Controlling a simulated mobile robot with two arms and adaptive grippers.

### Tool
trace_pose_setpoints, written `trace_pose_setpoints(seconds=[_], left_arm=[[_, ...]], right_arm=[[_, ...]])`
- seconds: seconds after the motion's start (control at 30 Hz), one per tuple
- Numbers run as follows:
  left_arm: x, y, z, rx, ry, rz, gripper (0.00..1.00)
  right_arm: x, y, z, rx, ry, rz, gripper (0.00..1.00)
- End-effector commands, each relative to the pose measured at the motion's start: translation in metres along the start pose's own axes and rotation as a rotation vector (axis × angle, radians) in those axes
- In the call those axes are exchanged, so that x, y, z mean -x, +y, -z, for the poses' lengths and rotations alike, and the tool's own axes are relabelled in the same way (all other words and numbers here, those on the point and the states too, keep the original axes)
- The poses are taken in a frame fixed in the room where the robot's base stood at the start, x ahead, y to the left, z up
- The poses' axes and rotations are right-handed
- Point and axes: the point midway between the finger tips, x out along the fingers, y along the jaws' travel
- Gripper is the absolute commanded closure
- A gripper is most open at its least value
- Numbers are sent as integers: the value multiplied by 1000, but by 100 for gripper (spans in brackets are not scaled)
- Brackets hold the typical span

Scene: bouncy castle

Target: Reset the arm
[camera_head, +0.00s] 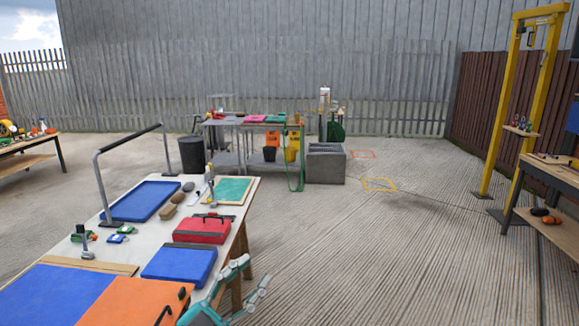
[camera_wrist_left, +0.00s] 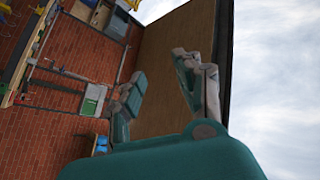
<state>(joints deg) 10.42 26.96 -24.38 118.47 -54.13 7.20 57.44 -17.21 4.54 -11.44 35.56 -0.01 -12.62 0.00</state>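My left gripper (camera_head: 256,270) is teal and grey and reaches in at the bottom of the head view, by the near right edge of the white worktable (camera_head: 150,232). Its two fingers are apart with nothing between them. In the left wrist view the same gripper (camera_wrist_left: 158,66) shows its fingers spread and empty, with brick wall, a brown panel and sky behind. My right gripper is in neither view.
A yellow gantry (camera_head: 495,120) and a bench (camera_head: 550,175) stand right. The concrete floor (camera_head: 370,250) between is open.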

Motion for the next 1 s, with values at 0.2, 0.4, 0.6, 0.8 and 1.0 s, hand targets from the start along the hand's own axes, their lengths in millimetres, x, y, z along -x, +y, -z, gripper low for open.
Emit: trace_pose_setpoints(seconds=[0.2,0.4,0.6,0.8,1.0], left_arm=[[106,-36,-88,200,-539,500,66],[228,20,-143,366,-1102,555,66],[303,80,-144,483,-1440,441,66],[351,126,-127,574,-1648,300,66],[385,164,-112,649,-1795,157,66]], right_arm=[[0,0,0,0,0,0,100],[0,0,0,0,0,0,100],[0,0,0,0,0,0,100],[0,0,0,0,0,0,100],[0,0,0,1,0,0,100]])
